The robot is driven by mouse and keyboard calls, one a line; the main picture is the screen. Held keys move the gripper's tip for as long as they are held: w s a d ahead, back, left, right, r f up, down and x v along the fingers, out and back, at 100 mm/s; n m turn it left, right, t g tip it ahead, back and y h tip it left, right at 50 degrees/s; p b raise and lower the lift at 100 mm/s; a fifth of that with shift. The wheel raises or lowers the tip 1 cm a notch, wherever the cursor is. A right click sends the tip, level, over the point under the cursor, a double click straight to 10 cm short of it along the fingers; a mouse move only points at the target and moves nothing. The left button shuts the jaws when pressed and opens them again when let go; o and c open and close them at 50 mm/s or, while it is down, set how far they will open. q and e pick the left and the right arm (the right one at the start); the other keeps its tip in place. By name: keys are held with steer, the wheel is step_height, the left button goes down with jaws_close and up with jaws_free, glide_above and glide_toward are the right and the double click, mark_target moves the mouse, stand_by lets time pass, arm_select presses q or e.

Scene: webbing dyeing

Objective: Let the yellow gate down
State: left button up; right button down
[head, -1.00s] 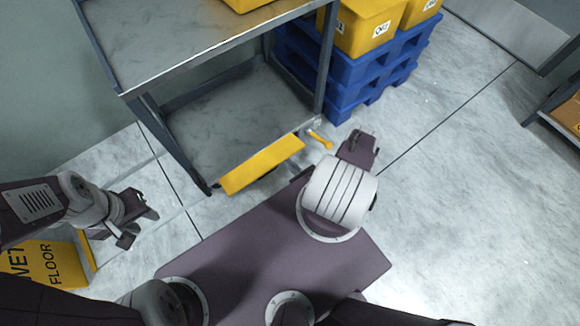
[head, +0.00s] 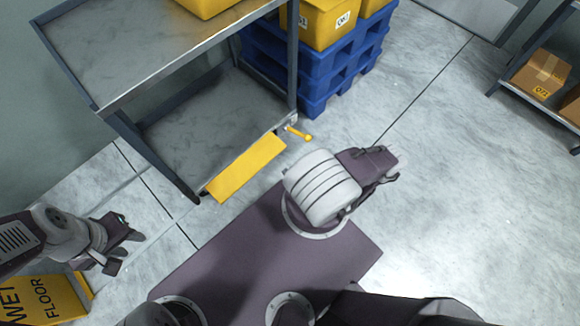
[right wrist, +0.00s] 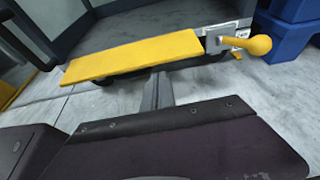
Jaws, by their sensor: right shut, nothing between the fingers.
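The yellow gate (head: 246,168) is a flat yellow plate along the front edge of the cart's lower shelf. It also shows in the right wrist view (right wrist: 135,56), where its broad face is visible; I cannot tell its exact tilt. A yellow lever with a round knob (head: 307,137) sticks out at the gate's right end, and it shows in the right wrist view (right wrist: 258,45). My right gripper (head: 390,163) is shut and empty, over the floor to the right of the lever, apart from it. My left gripper (head: 128,250) looks open and empty, left of the cart.
The grey metal cart (head: 200,95) stands ahead of me. Blue pallets (head: 325,75) with yellow bins (head: 318,22) stand behind it to the right. A yellow wet-floor sign (head: 40,298) is at lower left. A shelf with cardboard boxes (head: 543,72) stands far right. The floor between is clear.

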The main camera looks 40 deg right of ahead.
steer(key=shift+s+r, duration=0.25)
steer(key=shift+s, duration=0.15)
